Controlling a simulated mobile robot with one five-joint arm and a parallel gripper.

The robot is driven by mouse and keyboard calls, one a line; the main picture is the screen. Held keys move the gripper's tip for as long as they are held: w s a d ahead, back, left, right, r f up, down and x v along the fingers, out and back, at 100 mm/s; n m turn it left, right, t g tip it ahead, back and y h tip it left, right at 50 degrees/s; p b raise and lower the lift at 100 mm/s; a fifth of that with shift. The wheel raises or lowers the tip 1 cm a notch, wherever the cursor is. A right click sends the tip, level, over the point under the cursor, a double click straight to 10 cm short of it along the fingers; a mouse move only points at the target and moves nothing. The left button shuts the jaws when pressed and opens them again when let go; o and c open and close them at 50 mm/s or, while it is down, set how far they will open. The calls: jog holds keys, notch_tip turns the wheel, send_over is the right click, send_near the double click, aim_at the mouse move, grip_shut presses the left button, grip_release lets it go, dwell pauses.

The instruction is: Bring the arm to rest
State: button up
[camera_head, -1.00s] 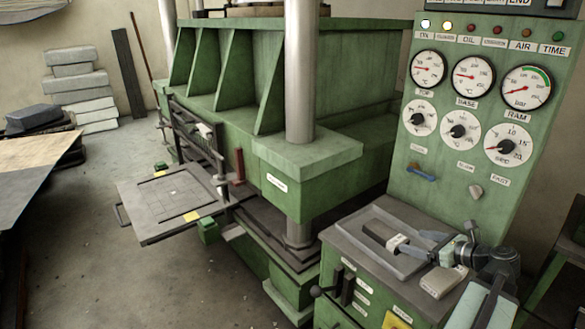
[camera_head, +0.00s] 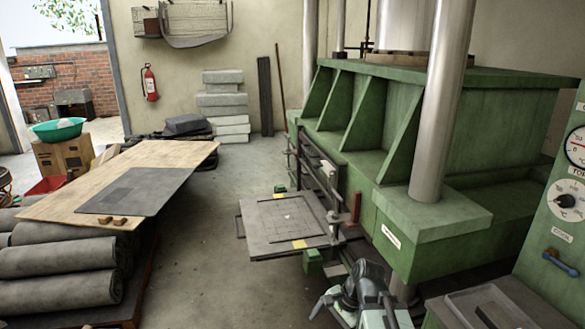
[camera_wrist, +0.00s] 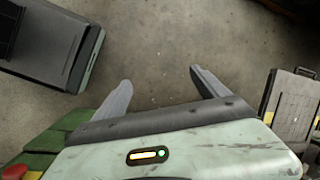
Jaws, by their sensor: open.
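My arm shows at the bottom of the head view, in front of the green press (camera_head: 440,225) and left of its control cabinet. My gripper (camera_wrist: 162,80) shows in the wrist view with its two grey fingers spread wide. Nothing is between them, and bare concrete floor lies behind them. In the head view the fingers are small and partly hidden by the wrist.
The press's loading plate (camera_head: 262,238) sticks out near my arm. The cabinet top with a metal tray (camera_head: 455,310) is at lower right. The floor (camera_head: 200,265) between is clear.

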jog(key=s+d+f+n+h, duration=0.1)
jog(key=d+n+h, duration=0.3)
jog(key=n, duration=0.6)
jog(key=shift+s+d+f+g, duration=0.25)
jog(key=shift+s+d+g, duration=0.25)
jog(key=shift+d, duration=0.85)
jog(key=shift+s, duration=0.1)
